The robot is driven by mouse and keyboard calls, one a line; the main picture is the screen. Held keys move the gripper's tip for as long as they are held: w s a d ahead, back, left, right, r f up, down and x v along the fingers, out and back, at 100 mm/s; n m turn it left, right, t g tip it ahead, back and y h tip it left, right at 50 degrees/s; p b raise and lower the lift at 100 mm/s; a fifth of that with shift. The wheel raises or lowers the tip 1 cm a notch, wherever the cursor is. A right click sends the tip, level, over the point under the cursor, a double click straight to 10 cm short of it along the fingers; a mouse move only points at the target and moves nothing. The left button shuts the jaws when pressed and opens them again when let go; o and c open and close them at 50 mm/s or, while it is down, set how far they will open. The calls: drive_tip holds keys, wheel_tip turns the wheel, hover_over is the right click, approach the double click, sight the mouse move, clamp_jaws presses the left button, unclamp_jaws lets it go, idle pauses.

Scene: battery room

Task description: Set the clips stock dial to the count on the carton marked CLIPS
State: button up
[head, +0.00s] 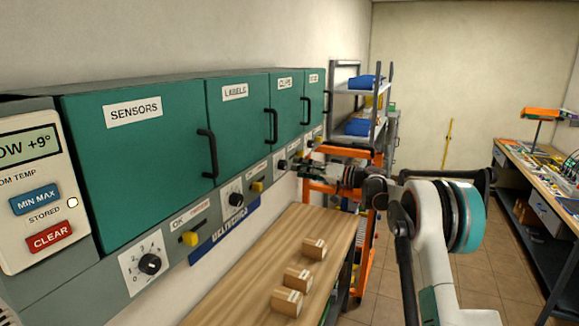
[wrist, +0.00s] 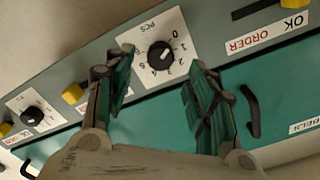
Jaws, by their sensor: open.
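The clips stock dial is a black knob on a white numbered plate; it shows in the wrist view (wrist: 161,54) and in the head view (head: 282,165), below the green CLIPS door (head: 286,98). My gripper (wrist: 158,68) is open, with a finger on either side of the dial plate in the picture; contact cannot be told. In the head view my gripper (head: 302,167) is close to the panel. Three small cartons (head: 314,249), (head: 298,279), (head: 287,302) stand on the wooden bench; their markings are unreadable.
The SENSORS dial (head: 150,265) and LABELS dial (head: 235,199) sit nearer on the panel, with yellow switches (head: 190,238) between. Door handles (head: 207,153) stick out above. An orange-framed rack (head: 368,230) stands beyond the bench (head: 262,262). Open floor lies to the right.

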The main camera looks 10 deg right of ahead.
sight(286, 166)
drive_tip(key=shift+x, duration=2.55)
drive_tip(key=c, duration=1.1)
